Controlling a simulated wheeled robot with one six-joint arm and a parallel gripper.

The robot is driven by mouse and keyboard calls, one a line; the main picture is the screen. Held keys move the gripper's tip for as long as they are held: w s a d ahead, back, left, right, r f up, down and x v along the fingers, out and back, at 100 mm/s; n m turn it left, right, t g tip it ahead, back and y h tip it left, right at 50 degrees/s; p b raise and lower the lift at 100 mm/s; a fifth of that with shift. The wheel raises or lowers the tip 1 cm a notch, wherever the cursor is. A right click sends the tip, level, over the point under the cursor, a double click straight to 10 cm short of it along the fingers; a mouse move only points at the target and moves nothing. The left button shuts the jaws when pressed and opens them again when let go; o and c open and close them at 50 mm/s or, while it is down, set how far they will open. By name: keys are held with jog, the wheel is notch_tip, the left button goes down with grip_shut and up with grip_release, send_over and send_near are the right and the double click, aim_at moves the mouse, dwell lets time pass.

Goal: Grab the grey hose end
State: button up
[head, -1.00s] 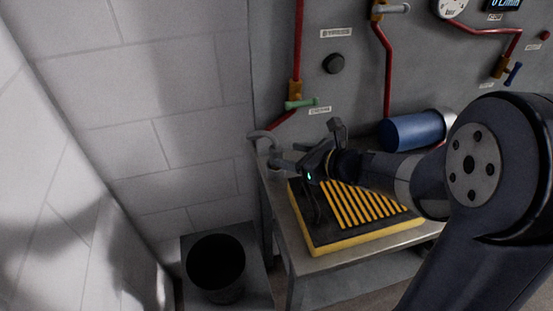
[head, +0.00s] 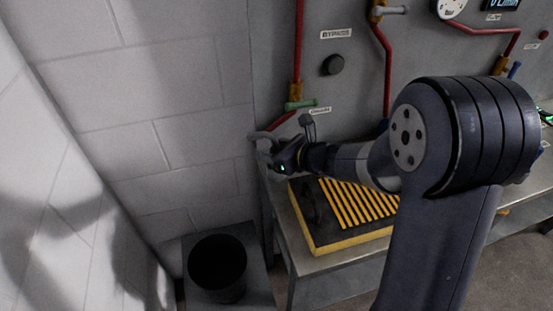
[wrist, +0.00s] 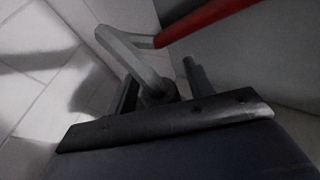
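The grey hose end (head: 262,136) is a bent grey tube at the end of a red pipe, by the left end of the bench. In the wrist view the hose end (wrist: 137,57) bends down toward my gripper (wrist: 163,85). Its lower part sits between the two dark fingers, close to the left finger, with a gap to the right one. My gripper is open. In the head view my gripper (head: 273,154) is at the hose end, and its fingers are small and partly hidden.
A black and yellow ribbed tray (head: 325,245) lies on the metal bench (head: 305,268) under my arm. Red pipes and a green-handled valve (head: 301,104) are on the grey panel behind. A brick wall (head: 170,130) is left.

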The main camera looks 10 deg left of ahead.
jog(key=c, duration=0.9)
jog(key=shift+c, duration=0.2)
jog(key=shift+s+r, duration=0.1)
jog(key=shift+r, duration=0.05)
